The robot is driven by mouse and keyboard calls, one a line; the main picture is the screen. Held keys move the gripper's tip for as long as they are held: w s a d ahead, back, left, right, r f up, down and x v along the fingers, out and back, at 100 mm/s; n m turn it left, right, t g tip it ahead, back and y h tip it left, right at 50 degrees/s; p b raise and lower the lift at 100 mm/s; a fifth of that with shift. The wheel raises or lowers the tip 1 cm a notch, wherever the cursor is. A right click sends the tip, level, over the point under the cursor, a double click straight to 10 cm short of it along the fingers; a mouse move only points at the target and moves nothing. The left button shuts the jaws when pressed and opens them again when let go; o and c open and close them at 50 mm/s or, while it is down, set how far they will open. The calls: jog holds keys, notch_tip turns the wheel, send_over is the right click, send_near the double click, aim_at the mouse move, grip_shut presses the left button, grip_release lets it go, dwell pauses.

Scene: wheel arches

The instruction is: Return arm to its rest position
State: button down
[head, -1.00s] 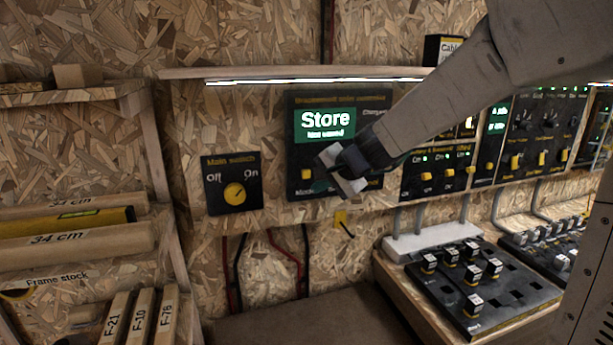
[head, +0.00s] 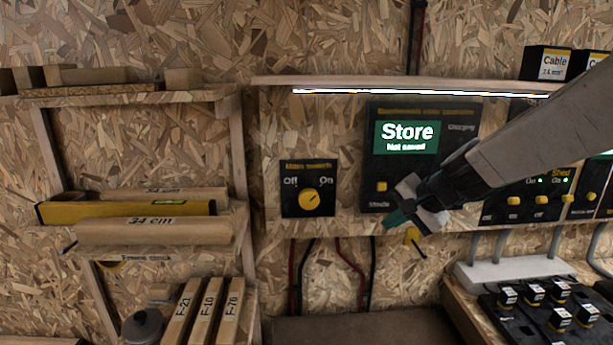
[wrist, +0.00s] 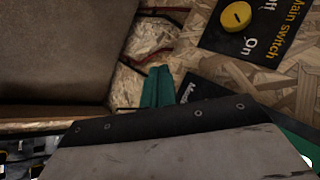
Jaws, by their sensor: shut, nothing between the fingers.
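My gripper (head: 394,218) shows in the head view at the end of my grey arm, in front of the lower part of the black control panel (head: 452,152). Its green fingers are closed together and empty. In the wrist view the shut green fingers (wrist: 157,88) stick up past the dark edge of my gripper body. The panel's green screen reads "Store" and "Not saved". My gripper and arm hide the panel's lower right part. I cannot tell whether the fingers touch the panel.
Left of the panel is the main switch (head: 309,188) with a yellow knob. A wooden shelf (head: 400,83) runs above. A block of small black modules (head: 540,310) stands at the lower right. Timber pieces (head: 150,231) lie on the left rack. A brown surface (head: 360,328) below is clear.

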jog(key=s+d+n+g+h, duration=0.1)
jog(key=s+n, duration=0.2)
jog(key=s, duration=0.7)
jog(key=s+d+n+g+h, duration=0.2)
jog(key=s, duration=0.9)
jog(key=s+d+r+n+g+h, duration=0.1)
jog(key=s+n+g+h, duration=0.1)
jog(key=s, duration=0.8)
jog(key=shift+s+d+n, duration=0.25)
jog(key=shift+d+n, duration=0.1)
jog(key=shift+n, duration=0.45)
